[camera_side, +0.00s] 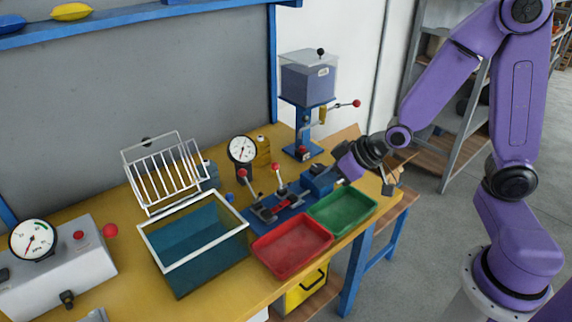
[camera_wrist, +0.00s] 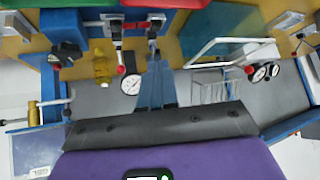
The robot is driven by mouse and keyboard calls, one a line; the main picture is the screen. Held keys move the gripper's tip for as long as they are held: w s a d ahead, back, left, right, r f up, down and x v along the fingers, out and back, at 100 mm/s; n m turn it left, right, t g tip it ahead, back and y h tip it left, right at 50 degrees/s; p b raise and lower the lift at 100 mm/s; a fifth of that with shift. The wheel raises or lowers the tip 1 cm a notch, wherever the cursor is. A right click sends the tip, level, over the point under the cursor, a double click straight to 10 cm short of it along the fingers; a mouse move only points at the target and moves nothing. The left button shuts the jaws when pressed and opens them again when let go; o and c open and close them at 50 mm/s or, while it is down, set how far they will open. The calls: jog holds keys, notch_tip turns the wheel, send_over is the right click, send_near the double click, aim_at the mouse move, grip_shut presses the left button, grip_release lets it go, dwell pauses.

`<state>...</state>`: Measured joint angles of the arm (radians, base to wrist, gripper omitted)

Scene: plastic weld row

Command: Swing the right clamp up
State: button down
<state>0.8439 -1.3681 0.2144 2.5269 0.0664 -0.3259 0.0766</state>
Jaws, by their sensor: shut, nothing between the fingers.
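The clamp fixture is a blue base (camera_side: 291,214) on the bench with red parts on it. The right clamp (camera_side: 277,172) has a red-knobbed handle that rises above the fixture; its knob shows in the wrist view (camera_wrist: 121,70). The left clamp (camera_side: 248,183) also has a red-knobbed handle. I cannot tell exactly how far either arm is swung. My gripper (camera_side: 345,165) is at the fixture's right side, near the green tray. In the wrist view its fingers (camera_wrist: 155,70) are together and empty, overlapping the view of one clamp; contact cannot be judged.
A red tray (camera_side: 272,262) and a green tray (camera_side: 362,219) stand in front. A water bath (camera_side: 185,262) with a wire rack (camera_side: 160,180) is left. A dial gauge (camera_side: 242,149) stands behind the clamps. A press with a hopper (camera_side: 307,85) stands behind right.

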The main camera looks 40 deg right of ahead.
aim_at(277, 164)
jog(key=w+d+m+t+h, duration=0.1)
jog(key=w+d+m+t, duration=0.25)
jog(key=w+d, duration=0.35)
jog(key=x, duration=1.4)
jog(key=shift+f, duration=0.1)
jog(key=shift+w, duration=0.1)
jog(key=shift+w+a+g, duration=0.1)
jog(key=shift+w+g, duration=0.25)
jog(key=shift+w+f+g+h, duration=0.15)
jog(key=shift+w+g+h, duration=0.15)
jog(key=shift+w+g, duration=0.6)
jog(key=v, duration=1.4)
jog(key=shift+w+r, duration=0.3)
